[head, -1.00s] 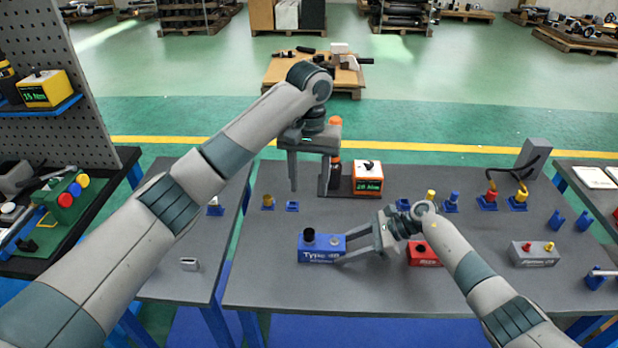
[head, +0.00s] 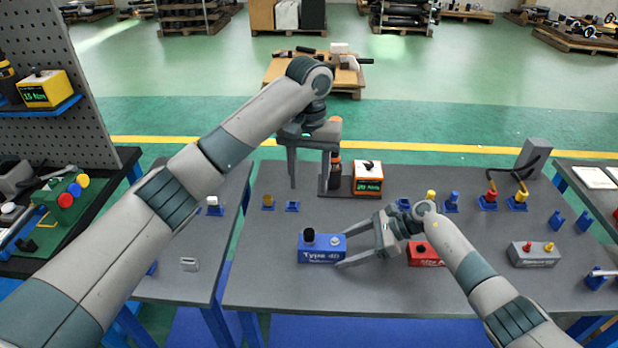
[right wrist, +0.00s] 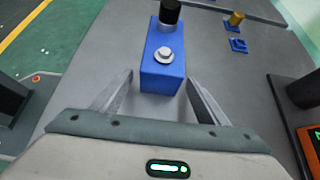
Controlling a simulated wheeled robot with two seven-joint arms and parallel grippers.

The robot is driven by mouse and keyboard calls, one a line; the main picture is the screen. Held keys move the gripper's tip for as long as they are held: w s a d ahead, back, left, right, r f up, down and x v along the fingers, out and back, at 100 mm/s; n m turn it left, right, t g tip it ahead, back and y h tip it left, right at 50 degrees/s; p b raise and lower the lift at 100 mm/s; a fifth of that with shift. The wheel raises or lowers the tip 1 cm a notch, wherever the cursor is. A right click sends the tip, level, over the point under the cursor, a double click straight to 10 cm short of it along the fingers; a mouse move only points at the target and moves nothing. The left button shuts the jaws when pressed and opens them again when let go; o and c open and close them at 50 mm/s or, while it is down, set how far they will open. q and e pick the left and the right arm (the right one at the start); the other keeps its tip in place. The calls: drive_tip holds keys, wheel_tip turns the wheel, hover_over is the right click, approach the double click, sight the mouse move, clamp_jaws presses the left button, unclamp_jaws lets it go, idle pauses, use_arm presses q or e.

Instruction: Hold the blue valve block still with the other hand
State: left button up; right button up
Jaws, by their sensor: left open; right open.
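The blue valve block (head: 321,254) stands on the grey table, with a black knob and a light bolt head on top. It also shows in the right wrist view (right wrist: 162,72), just ahead of my fingers. My right gripper (head: 340,250) is open at the block's right end. In the right wrist view its fingers (right wrist: 160,82) are spread to either side of the block's near end, with a gap visible on both sides. My left gripper (head: 311,178) is open and empty, pointing down above the table behind the block.
A red block (head: 423,256) is partly hidden by my right arm. A grey block (head: 534,254) and several blue holders sit to the right. The table left of the blue block is clear.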

drive_tip(key=v, duration=1.1)
drive_tip(key=shift+d+r, duration=0.15)
drive_tip(key=shift+d, duration=0.1)
